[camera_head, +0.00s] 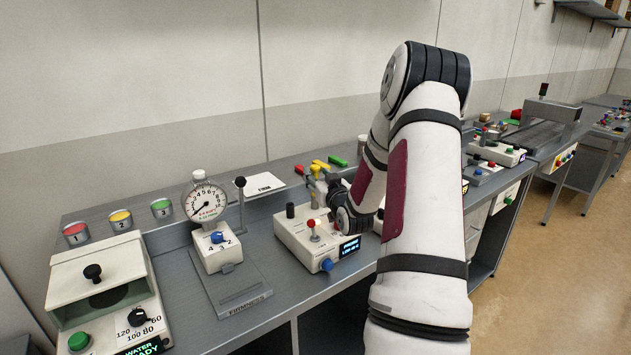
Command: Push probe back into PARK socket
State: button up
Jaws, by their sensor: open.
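A white instrument box (290,236) with a lit display (348,248) stands on the bench in the middle. A black upright cylinder (290,210) is at its rear left corner; I cannot tell whether this is the probe. No PARK label is legible, so I cannot place the socket. A red-tipped stem (314,229) stands on the box top and a blue knob (327,264) is on its front. My gripper (319,190) is small and partly hidden by my wrist, over the rear right of this box. It is open, and nothing clearly shows between its fingers.
A dial gauge (205,200) on a white stand with a black-knobbed lever stands left of the box. Coloured handles (320,167) and a white card (262,184) lie behind.

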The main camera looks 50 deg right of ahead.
jog(key=shift+x, duration=1.45)
jog(key=shift+c, duration=0.6)
jog(key=shift+s, duration=0.1)
grip_shut()
notch_tip(320, 180, up, 10)
jog(key=shift+r, duration=0.1)
jog(key=shift+a, duration=0.1)
